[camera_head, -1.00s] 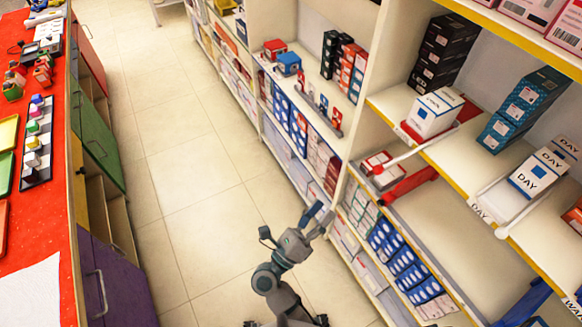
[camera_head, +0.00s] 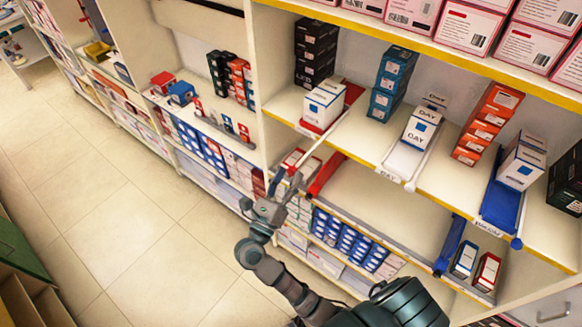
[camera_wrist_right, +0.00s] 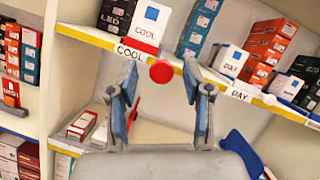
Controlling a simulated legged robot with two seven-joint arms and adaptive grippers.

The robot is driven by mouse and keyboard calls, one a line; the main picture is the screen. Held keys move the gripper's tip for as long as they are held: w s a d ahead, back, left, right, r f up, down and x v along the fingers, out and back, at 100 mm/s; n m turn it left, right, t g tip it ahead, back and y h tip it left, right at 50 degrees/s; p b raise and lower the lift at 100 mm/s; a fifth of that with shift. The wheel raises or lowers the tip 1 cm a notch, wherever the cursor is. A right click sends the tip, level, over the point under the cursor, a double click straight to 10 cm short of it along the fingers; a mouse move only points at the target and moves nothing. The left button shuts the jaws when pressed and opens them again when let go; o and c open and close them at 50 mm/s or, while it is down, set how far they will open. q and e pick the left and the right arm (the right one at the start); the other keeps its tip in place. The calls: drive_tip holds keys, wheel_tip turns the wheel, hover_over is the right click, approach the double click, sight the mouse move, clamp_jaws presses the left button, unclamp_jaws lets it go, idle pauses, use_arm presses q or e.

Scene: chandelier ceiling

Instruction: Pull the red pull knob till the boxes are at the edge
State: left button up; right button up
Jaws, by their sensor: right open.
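The red pull knob (camera_wrist_right: 161,71) shows in the right wrist view, just below the front edge of the shelf labelled COOL. In the head view its white rod (camera_head: 322,147) slopes down from the red pusher tray (camera_head: 352,94). White boxes with a blue square (camera_head: 324,103) stand in that tray near the shelf front; they also show in the wrist view (camera_wrist_right: 147,20). My right gripper (camera_head: 286,182) is open, and in the wrist view its fingers (camera_wrist_right: 160,84) stand on either side of the knob. Contact cannot be told. My left gripper is not in view.
The yellow shelf edge (camera_head: 375,172) runs beside the rod. A white DAY tray (camera_head: 403,160) and a blue tray (camera_head: 500,205) stand to the right. A lower shelf (camera_head: 370,205) holds a red tray (camera_head: 325,175) and much bare surface. Open floor (camera_head: 120,225) lies left.

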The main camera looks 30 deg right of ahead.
drive_tip(key=shift+x, duration=1)
drive_tip(key=shift+c, duration=0.3)
clamp_jaws()
drive_tip(key=shift+s+a+f, duration=0.15)
drive_tip(key=shift+a, duration=0.25)
drive_tip(key=shift+o, duration=0.3)
unclamp_jaws()
